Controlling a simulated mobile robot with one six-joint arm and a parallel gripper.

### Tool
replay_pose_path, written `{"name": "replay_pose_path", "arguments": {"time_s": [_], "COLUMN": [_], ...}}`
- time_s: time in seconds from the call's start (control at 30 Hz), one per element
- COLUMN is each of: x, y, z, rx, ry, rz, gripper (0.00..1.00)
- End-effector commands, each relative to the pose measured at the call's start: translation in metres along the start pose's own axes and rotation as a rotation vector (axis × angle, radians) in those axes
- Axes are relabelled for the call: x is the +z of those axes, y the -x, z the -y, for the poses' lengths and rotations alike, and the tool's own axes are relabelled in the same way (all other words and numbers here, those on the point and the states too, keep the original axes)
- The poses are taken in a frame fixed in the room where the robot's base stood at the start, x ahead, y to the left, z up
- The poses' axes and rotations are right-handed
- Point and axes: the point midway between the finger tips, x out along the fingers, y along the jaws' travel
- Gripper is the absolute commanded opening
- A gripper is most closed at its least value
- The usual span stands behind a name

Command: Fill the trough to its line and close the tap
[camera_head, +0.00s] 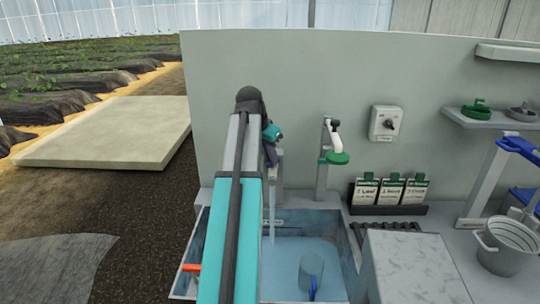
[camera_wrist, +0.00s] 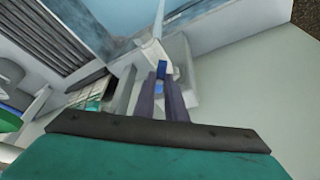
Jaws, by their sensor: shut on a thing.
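The trough (camera_head: 347,250) is a grey-walled basin in the bench, holding blue water (camera_head: 284,256). A thin water stream (camera_head: 272,205) falls into it from the tap (camera_head: 278,172); the stream also shows in the wrist view (camera_wrist: 158,18). My gripper (camera_head: 271,157) is at the tap in front of the wall panel. In the wrist view its two dark fingers (camera_wrist: 168,84) are shut on a small blue part at the tap, apparently its handle. My arm hides much of the trough's left side and part of the tap. I cannot make out the fill line clearly.
A blue cup (camera_head: 311,268) stands in the trough. A second tap with a green end (camera_head: 338,157) is to the right. Seed packets (camera_head: 390,190), a grey block (camera_head: 414,268), a bucket (camera_head: 505,248) and a wall shelf (camera_head: 500,120) crowd the right side.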

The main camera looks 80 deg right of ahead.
Motion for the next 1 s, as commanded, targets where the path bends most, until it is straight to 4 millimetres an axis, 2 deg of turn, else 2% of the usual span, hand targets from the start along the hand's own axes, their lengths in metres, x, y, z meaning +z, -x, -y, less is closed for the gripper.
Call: {"name": "replay_pose_path", "arguments": {"time_s": [0.4,0.9,0.93,1.0], "x": [-0.0010,-0.0012,-0.0011,-0.0010], "y": [0.0002,-0.0002,-0.0001,-0.0002], "z": [-0.0035,-0.0035,-0.0034,-0.0033], "rx": [-0.073,-0.080,-0.081,-0.081], "ry": [0.179,0.199,0.199,0.199], "rz": [-0.001,-0.001,-0.001,-0.001], "gripper": [0.00,0.00,0.16,0.28]}}
